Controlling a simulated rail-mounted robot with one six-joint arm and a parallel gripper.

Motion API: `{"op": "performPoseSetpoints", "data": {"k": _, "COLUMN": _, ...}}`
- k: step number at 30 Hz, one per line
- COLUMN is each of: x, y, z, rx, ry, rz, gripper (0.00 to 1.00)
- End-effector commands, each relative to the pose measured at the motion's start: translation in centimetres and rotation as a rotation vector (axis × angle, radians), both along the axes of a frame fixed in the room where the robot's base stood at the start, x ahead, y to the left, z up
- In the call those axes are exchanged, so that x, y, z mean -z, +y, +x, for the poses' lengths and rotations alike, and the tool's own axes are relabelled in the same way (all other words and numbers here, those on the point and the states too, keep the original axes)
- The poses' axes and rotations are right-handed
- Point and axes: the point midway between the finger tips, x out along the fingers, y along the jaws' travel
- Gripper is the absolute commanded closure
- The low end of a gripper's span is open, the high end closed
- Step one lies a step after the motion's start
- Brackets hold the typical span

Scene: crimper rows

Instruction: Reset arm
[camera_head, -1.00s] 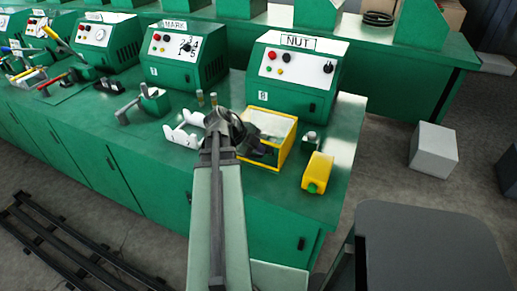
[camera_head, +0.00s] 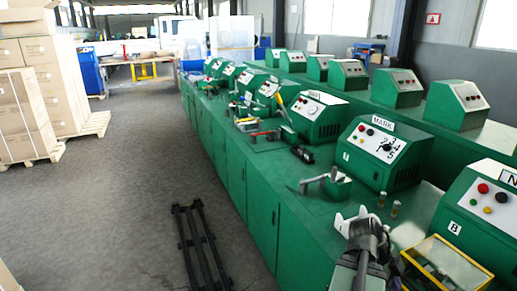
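My arm (camera_head: 350,280) rises from the bottom edge, right of centre, in the head view. My gripper (camera_head: 372,238) is the dark part at its end, seen from behind, over the front of the green bench. It appears beside a white forked holder (camera_head: 341,222) and left of a yellow-rimmed tray (camera_head: 440,283). Its fingers are hidden behind the wrist, so I cannot tell whether it is open or holds anything. The tray is partly cut off by the bottom edge and contains grey items.
A long green bench (camera_head: 290,222) with control boxes, including MARK (camera_head: 376,150), runs into the distance. Hand tools (camera_head: 325,181) lie along its front. A dark rail track (camera_head: 195,245) is on the floor. The aisle (camera_head: 130,200) is clear; cartons on pallets (camera_head: 55,80) stand left.

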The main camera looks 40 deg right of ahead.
Motion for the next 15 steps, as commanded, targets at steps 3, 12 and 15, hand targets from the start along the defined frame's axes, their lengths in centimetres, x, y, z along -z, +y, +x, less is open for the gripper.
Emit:
{"op": "performPoseSetpoints", "data": {"k": 3, "x": 0.9, "y": 1.6, "z": 3.9, "rx": -0.517, "ry": 0.023, "rz": 0.310, "gripper": 1.00}}
{"op": "performPoseSetpoints", "data": {"k": 12, "x": 1.3, "y": 20.0, "z": 25.1, "rx": -2.224, "ry": 0.180, "rz": 0.782, "gripper": 1.00}}
{"op": "performPoseSetpoints", "data": {"k": 15, "x": 0.9, "y": 28.7, "z": 28.9, "rx": -2.551, "ry": 0.225, "rz": 0.812, "gripper": 1.00}}
